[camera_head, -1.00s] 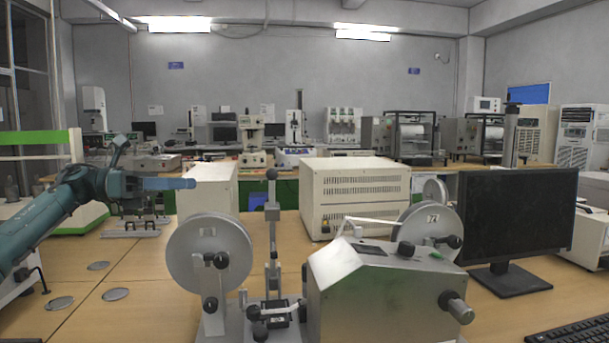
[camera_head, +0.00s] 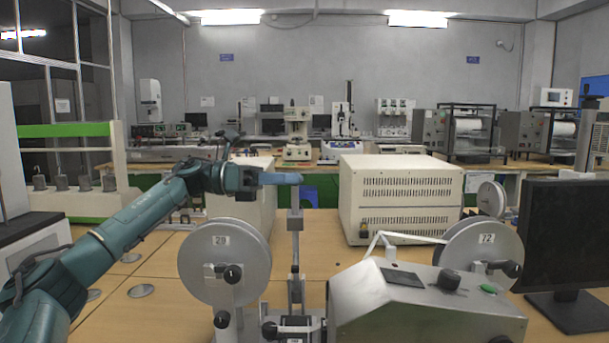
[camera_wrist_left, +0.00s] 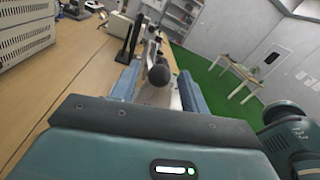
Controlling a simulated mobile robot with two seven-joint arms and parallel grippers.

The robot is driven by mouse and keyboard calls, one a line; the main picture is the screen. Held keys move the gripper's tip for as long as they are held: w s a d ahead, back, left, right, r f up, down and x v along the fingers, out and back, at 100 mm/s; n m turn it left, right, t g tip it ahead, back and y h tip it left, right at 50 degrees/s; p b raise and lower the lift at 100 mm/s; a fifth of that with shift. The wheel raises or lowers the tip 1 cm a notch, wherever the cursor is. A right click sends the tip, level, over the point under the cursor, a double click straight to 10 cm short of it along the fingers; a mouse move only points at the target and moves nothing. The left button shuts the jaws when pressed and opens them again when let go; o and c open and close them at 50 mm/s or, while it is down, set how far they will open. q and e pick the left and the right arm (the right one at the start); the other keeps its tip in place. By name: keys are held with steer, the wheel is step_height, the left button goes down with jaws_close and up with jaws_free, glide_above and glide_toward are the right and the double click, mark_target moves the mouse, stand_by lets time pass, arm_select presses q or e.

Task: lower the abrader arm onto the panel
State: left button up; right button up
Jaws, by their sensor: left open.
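The abrader (camera_head: 425,310) is a grey metal machine on the near table, with discs marked 28 (camera_head: 205,262) and 72 (camera_head: 470,248). Its slim abrader arm (camera_head: 295,240) stands upright between the discs. In the left wrist view the arm's black ball knob (camera_wrist_left: 158,74) shows between the two blue fingers of the open left gripper (camera_wrist_left: 158,82). I cannot tell whether they touch it. I cannot make out the panel clearly. My right gripper is not in view.
A cream vented box (camera_head: 398,200) stands behind the abrader, with another cream box (camera_head: 240,205) left of it. A black monitor (camera_head: 570,235) stands at the right. Small flat discs (camera_head: 141,291) lie on the table at the left, where the wood is mostly clear.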

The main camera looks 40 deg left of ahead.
arm_select(q)
steer(key=x, duration=0.3)
steer(key=shift+w+d, duration=0.15)
steer(key=shift+d, duration=0.05)
jaws_close()
stand_by(0.4)
